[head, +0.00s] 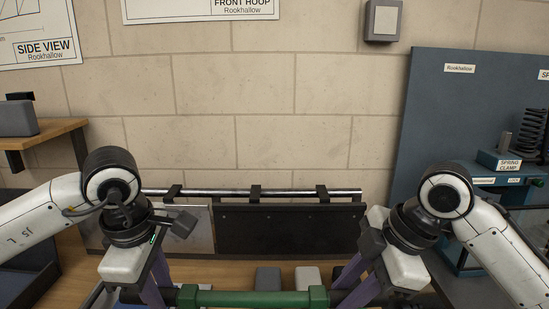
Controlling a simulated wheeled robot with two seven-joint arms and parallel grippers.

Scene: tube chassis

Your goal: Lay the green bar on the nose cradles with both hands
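The green bar (252,299) lies level across the bottom edge of the head view, with a thicker green collar near each end and dark ends beyond the collars. My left gripper (140,285) points down at its left end, and my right gripper (378,285) points down at its right end. The fingertips are hidden or cut off at the picture's bottom, so their hold on the bar cannot be told. Purple tubes (352,272) slope beside the grippers on both sides. I cannot make out the nose cradles or whether the bar touches them.
A metal rail (290,192) with black clips and a dark panel (285,229) stand behind the bar. Grey and white blocks (268,278) sit beyond it. A blue tool board (440,120) with a spring clamp rack stands right, a wooden shelf (50,133) left.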

